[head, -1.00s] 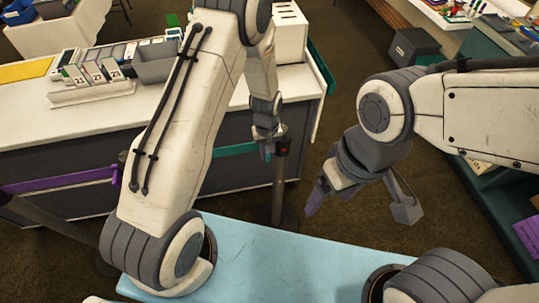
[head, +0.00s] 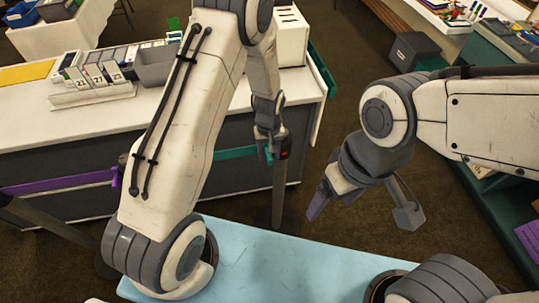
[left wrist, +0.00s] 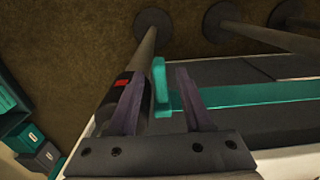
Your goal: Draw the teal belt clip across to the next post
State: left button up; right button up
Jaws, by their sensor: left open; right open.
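The teal belt clip (left wrist: 160,88) stands between the two spread fingers of my left gripper (left wrist: 160,104) in the left wrist view. It is beside a dark post (left wrist: 146,46) with a red mark; I cannot tell if they touch. The teal belt (left wrist: 255,94) runs from the clip to the right there. In the head view the belt (head: 238,153) runs left from the post (head: 280,190), and my left gripper (head: 266,150) is at the post's top, partly hiding the clip. My right gripper (head: 331,199) is open and empty, to the right of the post.
A white-topped counter (head: 110,118) with a grey bin (head: 156,65) stands behind the post. A purple belt (head: 65,182) runs along the left. Other post bases (left wrist: 224,20) show in the left wrist view. Brown floor (head: 340,125) is clear right of the post.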

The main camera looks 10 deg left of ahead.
aim_at(269, 155)
pick_arm(q)
notch_tip(269, 155, up, 9)
jog(key=shift+f+b, duration=0.15)
jog(key=shift+b, duration=0.45)
jog(key=shift+r, duration=0.35)
jog(key=s+d+r+m, duration=0.5)
jog(key=s+d+r, duration=0.2)
jog(key=s+r, duration=0.25)
jog(key=s+r+m, duration=0.2)
jog(key=s+m, duration=0.1)
jog(key=s, duration=0.4)
jog(key=s+r+m+h, duration=0.1)
jog(key=s+r+m, duration=0.2)
jog(key=s, duration=0.5)
jog(key=shift+d+m, duration=0.35)
jog(key=shift+m, duration=0.45)
